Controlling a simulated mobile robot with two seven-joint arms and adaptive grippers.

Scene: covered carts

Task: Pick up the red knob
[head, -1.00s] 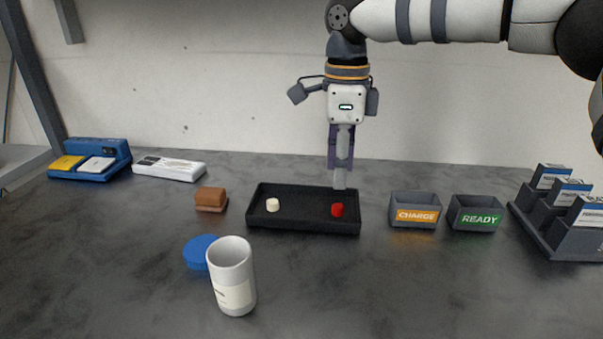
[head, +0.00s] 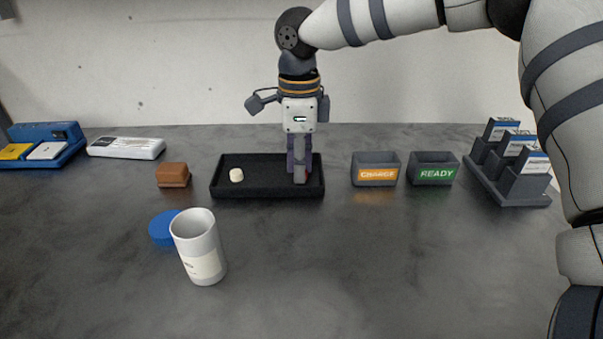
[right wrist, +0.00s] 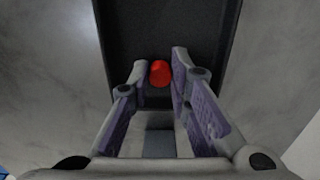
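The red knob (right wrist: 160,73) stands in the black tray (head: 267,190). In the right wrist view it sits between the two fingertips of my right gripper (right wrist: 158,75), which are apart with a small gap on the left side; the right finger is close to it. In the head view my right gripper (head: 301,180) points down into the right part of the tray and hides nearly all of the knob. Whether a finger touches the knob I cannot tell. My left gripper is in neither view.
A cream knob (head: 237,175) stands in the tray's left part. The CHARGE bin (head: 376,174) and READY bin (head: 433,174) are to the right, then a rack (head: 505,180). A brown block (head: 173,175), a blue lid (head: 163,229) and a white cup (head: 202,262) are left and in front.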

